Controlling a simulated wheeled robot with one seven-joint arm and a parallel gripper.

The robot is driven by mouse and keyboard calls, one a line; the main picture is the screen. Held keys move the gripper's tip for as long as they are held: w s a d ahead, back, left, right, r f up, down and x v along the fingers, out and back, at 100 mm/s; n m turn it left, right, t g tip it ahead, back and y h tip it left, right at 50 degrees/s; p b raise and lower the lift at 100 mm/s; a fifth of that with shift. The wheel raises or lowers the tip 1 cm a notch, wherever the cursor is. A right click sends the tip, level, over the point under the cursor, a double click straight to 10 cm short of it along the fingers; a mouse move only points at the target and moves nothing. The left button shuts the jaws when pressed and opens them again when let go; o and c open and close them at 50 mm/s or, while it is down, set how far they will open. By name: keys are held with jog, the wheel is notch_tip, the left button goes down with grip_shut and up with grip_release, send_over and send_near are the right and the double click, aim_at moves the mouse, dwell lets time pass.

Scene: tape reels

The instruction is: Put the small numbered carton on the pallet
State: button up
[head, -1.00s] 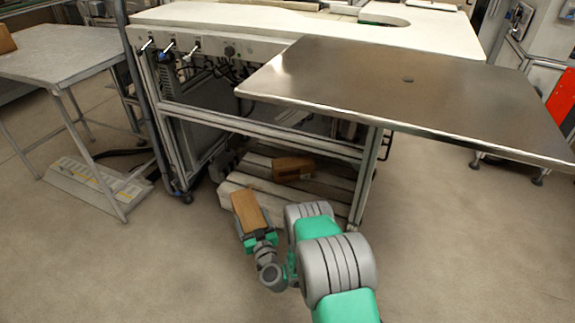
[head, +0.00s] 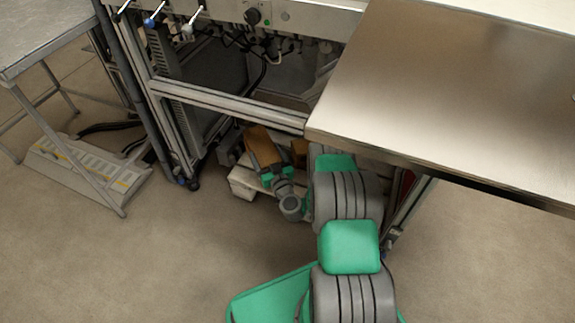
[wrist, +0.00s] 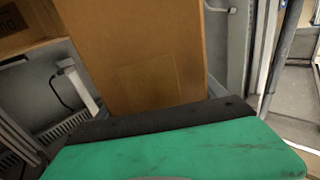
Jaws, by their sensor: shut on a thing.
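A brown carton (head: 262,145) is in my gripper (head: 274,172), under the workbench, over the left part of the pallet. In the wrist view the carton (wrist: 150,50) fills the middle, above the green and black end of my gripper (wrist: 165,130). No number is readable on its visible face. The pale slatted pallet (head: 243,184) is on the floor and mostly hidden by my arm. I cannot tell whether the carton touches it.
A second brown carton (head: 299,147) is just right of the held one, partly hidden; it shows at the upper left of the wrist view (wrist: 30,45) with a dark label. The metal table (head: 450,100) overhangs from the right. A bench frame bar (head: 230,106) runs above the carton.

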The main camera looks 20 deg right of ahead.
jog(key=d+f+b, duration=0.6)
jog(key=f, duration=0.4)
jog(key=shift+w+d, duration=0.25)
jog(key=shift+d, duration=0.1)
jog(key=o, duration=2)
jog(key=shift+o, duration=0.2)
